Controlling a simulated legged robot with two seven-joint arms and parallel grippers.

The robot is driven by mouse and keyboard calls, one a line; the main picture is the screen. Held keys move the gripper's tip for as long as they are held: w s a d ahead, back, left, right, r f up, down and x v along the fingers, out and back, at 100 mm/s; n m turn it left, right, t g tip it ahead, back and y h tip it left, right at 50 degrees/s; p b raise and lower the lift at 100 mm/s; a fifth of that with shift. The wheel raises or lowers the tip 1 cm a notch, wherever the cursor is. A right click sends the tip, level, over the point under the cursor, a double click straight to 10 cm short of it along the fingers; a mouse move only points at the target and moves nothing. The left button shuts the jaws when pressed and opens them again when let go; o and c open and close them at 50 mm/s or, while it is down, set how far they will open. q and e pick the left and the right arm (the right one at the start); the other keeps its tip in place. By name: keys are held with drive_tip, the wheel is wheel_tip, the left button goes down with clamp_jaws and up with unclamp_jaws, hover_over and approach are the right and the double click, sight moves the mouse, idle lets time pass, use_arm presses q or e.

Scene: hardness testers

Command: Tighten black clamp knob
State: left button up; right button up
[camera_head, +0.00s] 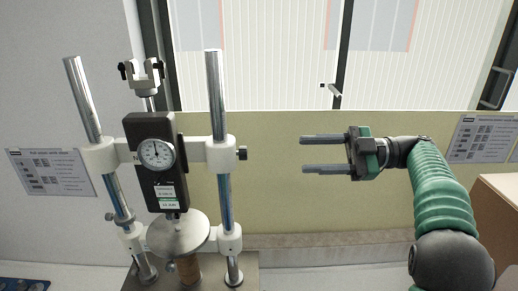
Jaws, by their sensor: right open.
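The hardness tester stands at left centre, with two chrome columns, a white crossbar (197,149) and a black gauge body with a round dial (157,154). A small black clamp knob (242,153) sticks out from the right end of the crossbar, beside the right column (216,100). My right gripper (305,154) comes in from the right, its two grey fingers pointing left and spread apart with nothing between them. It is at about the knob's height in the picture and clear of it, to its right. My left gripper is not in view.
A round metal plate (178,233) sits below the gauge on the tester. A cardboard-coloured box (497,215) stands at the right edge. A blue item (22,284) lies at the lower left. The space between the tester and my right gripper looks clear.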

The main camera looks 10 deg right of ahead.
sight(243, 153)
drive_tip(key=w+a+p, duration=0.3)
drive_tip(key=a+p, duration=0.1)
drive_tip(key=a, duration=0.7)
drive_tip(key=shift+w+f, duration=0.2)
drive_tip(key=shift+w, duration=0.05)
drive_tip(key=shift+w+a+f, duration=0.15)
drive_tip(key=shift+w+a, duration=0.35)
drive_tip(key=shift+a, duration=0.05)
drive_tip(key=c, duration=0.5)
drive_tip(key=shift+a, duration=0.1)
drive_tip(key=shift+c, duration=0.9)
drive_tip(key=shift+s, duration=0.1)
clamp_jaws()
drive_tip(key=shift+r+n+b, duration=0.2)
drive_tip(key=shift+n+b, duration=0.3)
drive_tip(key=shift+b, duration=0.55)
drive_tip(key=o, duration=0.6)
unclamp_jaws()
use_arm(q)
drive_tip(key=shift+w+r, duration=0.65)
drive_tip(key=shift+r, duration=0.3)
use_arm(e)
drive_tip(key=shift+o, duration=0.4)
drive_tip(key=shift+s+d, duration=0.15)
drive_tip(key=shift+d, duration=0.1)
